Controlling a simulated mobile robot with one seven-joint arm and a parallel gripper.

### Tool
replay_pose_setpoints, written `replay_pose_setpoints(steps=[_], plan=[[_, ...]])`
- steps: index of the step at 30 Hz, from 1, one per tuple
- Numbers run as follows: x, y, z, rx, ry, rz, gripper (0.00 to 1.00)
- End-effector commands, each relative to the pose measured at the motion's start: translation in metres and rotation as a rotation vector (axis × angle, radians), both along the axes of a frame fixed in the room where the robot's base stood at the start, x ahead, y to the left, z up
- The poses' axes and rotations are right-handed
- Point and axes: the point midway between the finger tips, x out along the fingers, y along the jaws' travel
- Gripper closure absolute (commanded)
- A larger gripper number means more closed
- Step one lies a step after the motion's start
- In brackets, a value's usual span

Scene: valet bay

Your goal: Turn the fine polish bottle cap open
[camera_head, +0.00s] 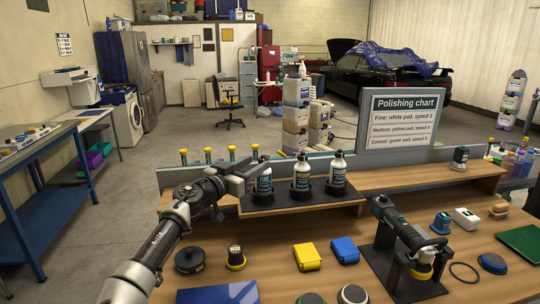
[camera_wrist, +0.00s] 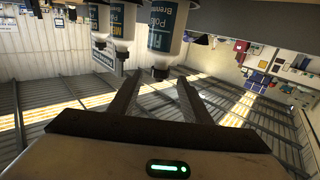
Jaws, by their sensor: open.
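Three white bottles with dark caps stand upright in black holders on the raised wooden shelf. The left bottle (camera_head: 264,180) is nearest my gripper; its dark cap (camera_head: 264,159) is on top. The middle bottle (camera_head: 302,172) and right bottle (camera_head: 338,170) stand beside it. My gripper (camera_head: 250,172) is open and empty, just left of the left bottle.
A polishing chart (camera_head: 401,118) stands behind the shelf at right. A polisher (camera_head: 402,235) rests on a black stand at front right. Yellow (camera_head: 307,257) and blue (camera_head: 345,250) blocks lie in front of the shelf. Several yellow-topped pegs (camera_head: 232,149) stand behind my gripper.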

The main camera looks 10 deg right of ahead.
Motion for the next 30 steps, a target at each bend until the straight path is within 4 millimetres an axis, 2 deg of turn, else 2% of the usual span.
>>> replay_pose_setpoints(steps=[3,11,17,26,30], plan=[[0.019,-0.021,0.001,-0.001,0.001,-0.003,0.56],[0.051,-0.053,0.001,-0.001,0.001,-0.002,0.56],[0.062,-0.063,0.000,0.000,0.001,0.000,0.56],[0.063,-0.064,0.000,-0.001,0.001,-0.001,0.56],[0.063,-0.064,0.000,-0.001,0.001,-0.001,0.80]])
